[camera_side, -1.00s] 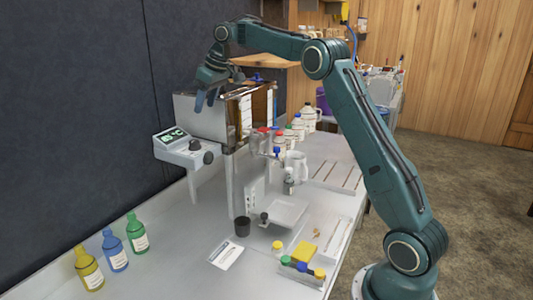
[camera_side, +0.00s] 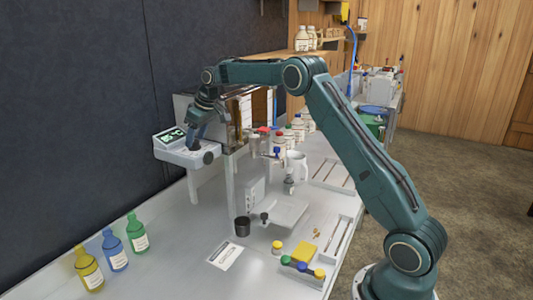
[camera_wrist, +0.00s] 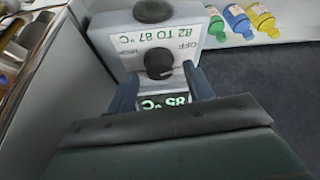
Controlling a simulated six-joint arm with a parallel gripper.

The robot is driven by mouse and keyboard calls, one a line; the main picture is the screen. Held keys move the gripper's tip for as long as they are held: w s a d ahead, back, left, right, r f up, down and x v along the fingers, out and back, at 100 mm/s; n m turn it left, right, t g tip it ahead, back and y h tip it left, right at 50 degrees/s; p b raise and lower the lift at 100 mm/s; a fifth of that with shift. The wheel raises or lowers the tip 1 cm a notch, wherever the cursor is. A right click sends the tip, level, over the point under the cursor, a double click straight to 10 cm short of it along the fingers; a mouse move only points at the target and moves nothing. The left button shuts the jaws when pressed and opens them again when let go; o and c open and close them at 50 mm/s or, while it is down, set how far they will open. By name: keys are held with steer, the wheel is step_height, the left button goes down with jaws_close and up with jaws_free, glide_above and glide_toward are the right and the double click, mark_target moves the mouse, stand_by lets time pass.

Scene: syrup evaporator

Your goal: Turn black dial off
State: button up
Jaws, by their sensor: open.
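The black dial (camera_wrist: 158,64) sits on the white control box (camera_wrist: 103,38) beside a printed OFF label, seen upside down in the wrist view. My gripper (camera_wrist: 161,82) is open, with one blue finger on each side of the dial; I cannot tell whether they touch it. In the side view my gripper (camera_side: 193,142) points down at the top of the control box (camera_side: 176,155) and hides the dial. A green-lit display reading 85 °C (camera_wrist: 163,101) shows between the fingers.
A second black knob (camera_wrist: 153,10) is on the box near the 82 TO 87 °C label. The metal evaporator pan (camera_side: 183,106) stands right behind the box. Yellow, blue and green bottles (camera_side: 115,250) stand on the bench at the front left.

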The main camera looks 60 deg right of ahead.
steer(key=shift+w+f, duration=0.1)
steer(key=shift+f, duration=0.2)
steer(key=shift+c, duration=0.2)
steer(key=c, duration=0.9)
steer(key=shift+c, duration=0.2)
steer(key=shift+n, duration=0.3)
steer(key=shift+d+n+y, duration=0.1)
steer(key=shift+n+y, duration=0.2)
steer(key=shift+n, duration=0.2)
